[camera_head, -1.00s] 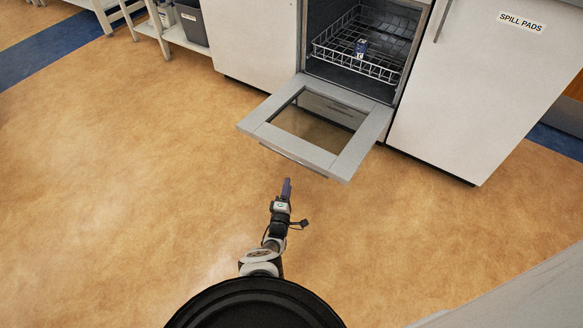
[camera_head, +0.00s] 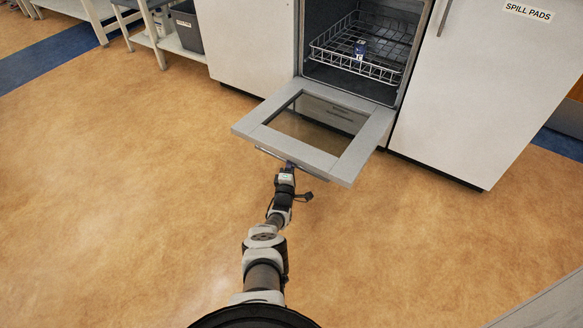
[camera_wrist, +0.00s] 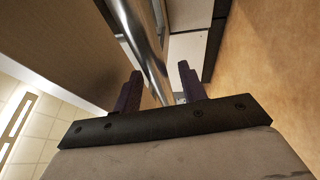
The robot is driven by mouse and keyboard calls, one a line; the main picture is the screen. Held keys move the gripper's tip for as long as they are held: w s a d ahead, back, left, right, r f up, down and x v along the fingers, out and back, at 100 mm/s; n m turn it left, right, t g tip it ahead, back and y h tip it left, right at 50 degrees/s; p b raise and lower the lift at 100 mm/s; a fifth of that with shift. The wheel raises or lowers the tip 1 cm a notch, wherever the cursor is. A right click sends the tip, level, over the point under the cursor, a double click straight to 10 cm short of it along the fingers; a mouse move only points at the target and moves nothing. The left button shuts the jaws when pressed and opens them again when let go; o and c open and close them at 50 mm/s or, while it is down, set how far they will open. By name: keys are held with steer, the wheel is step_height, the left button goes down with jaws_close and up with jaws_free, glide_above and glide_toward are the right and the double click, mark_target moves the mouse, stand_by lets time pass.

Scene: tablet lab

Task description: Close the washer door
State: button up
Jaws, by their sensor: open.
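The washer door (camera_head: 255,135) is folded down, lying roughly flat in front of the open washer (camera_head: 345,75). It has a grey frame around a glass window, and a bar handle (camera_head: 268,153) along its front edge. My gripper (camera_head: 289,164) is at that front edge, its fingertips partly hidden under the door. In the wrist view, my gripper (camera_wrist: 160,70) is open, with one dark finger on each side of the silver handle bar (camera_wrist: 146,45). I cannot tell whether either finger touches the bar.
White cabinets stand on both sides, the right one labelled "SPILL PADS" (camera_head: 528,12). A shelf with a grey bin (camera_head: 188,28) is at the upper left. The floor (camera_head: 120,190) left of the door is clear.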

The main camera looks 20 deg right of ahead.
steer(key=shift+w+d+r, duration=0.1)
steer(key=shift+w+d, duration=0.1)
steer(key=shift+w, duration=0.1)
jaws_close()
steer(key=shift+r, duration=0.15)
